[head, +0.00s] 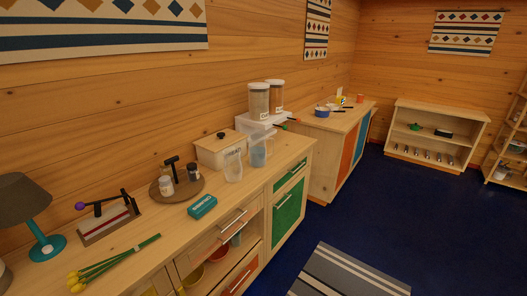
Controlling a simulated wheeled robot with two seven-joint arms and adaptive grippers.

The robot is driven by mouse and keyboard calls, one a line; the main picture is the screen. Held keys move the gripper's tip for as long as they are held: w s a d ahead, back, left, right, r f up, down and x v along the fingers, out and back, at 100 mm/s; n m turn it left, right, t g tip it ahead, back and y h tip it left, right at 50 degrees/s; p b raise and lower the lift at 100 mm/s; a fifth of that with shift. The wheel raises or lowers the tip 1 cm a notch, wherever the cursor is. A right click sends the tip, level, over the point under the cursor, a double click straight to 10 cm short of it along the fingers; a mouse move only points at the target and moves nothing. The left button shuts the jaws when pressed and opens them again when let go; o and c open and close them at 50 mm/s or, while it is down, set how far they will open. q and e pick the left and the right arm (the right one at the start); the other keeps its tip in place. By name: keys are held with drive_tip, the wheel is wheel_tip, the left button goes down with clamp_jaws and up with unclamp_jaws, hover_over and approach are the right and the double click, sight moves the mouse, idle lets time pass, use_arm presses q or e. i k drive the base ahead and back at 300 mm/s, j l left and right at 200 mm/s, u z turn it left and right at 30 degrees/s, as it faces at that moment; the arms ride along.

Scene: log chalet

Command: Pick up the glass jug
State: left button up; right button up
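A clear glass jug (233,167) stands upright on the wooden counter (150,222), near its front edge and in front of a lidded wooden box. Just behind it to the right stands a second see-through vessel (259,152), bluish and jug-like; its exact kind is hard to tell. The two look close together, and I cannot tell if they touch. Neither of my grippers shows in the head view.
The lidded box (221,150) and two tall filled jars (259,102) on a white stand are behind the jugs. A round tray (177,188) with bottles and a teal box (202,207) lie left. Yellow flowers (112,264) lie nearer. Blue floor (400,220) is open at right.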

sight(258, 156)
drive_tip(key=i+l, duration=0.15)
drive_tip(key=l, duration=0.15)
drive_tip(key=i+l, duration=0.15)
drive_tip(key=l, duration=0.15)
drive_tip(key=i+l, duration=0.15)
drive_tip(key=l, duration=0.15)
drive_tip(key=i+l, duration=0.1)
drive_tip(key=l, duration=0.3)
drive_tip(key=i+l, duration=0.1)
drive_tip(key=l, duration=0.3)
drive_tip(key=i+l+u, duration=0.1)
drive_tip(key=l, duration=0.3)
